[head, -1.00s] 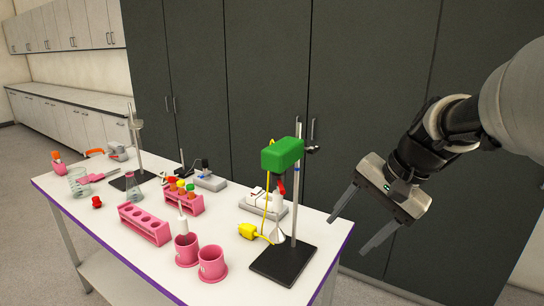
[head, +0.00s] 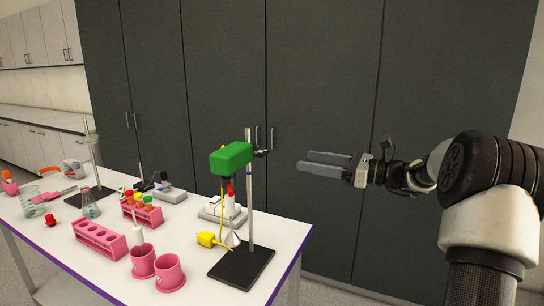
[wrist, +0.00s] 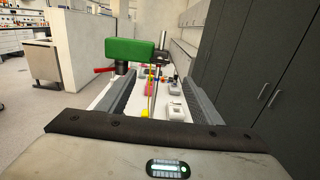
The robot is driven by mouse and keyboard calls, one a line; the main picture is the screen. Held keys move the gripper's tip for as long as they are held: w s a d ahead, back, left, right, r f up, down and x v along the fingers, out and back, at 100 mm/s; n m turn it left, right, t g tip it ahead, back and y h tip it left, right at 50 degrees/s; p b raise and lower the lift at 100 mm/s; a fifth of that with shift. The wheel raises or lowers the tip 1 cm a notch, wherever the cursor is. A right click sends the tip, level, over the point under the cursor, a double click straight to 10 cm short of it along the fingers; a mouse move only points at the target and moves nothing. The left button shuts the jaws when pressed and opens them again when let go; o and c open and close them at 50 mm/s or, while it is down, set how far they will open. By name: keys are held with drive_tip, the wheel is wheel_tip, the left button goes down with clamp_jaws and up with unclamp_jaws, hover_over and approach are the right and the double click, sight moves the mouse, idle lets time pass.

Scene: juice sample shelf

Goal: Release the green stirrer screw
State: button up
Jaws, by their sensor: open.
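The green stirrer (head: 231,157) is a green box mounted high on an upright metal rod (head: 249,212) over a black base plate (head: 241,268). A small dark clamp with its screw (head: 262,152) sits at the rod, on the side facing my gripper. My gripper (head: 304,161) is open and empty, roughly level, with its fingers pointing left, a gap right of the clamp. In the wrist view the green stirrer (wrist: 130,50) and the clamp (wrist: 162,57) lie ahead beyond the open fingers. The screw's detail is too small to tell.
The white table (head: 125,275) holds a white device (head: 222,209), a yellow plug (head: 206,239), pink beakers (head: 168,272), pink racks (head: 99,240) and a second stand (head: 93,165). Dark cabinets (head: 320,100) stand behind. The air between gripper and clamp is clear.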

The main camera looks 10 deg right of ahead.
sight(266, 154)
drive_tip(key=x, duration=1.2)
drive_tip(key=shift+w+a, duration=0.15)
drive_tip(key=shift+a, duration=0.1)
drive_tip(key=c, duration=1.1)
drive_tip(key=shift+o, duration=0.2)
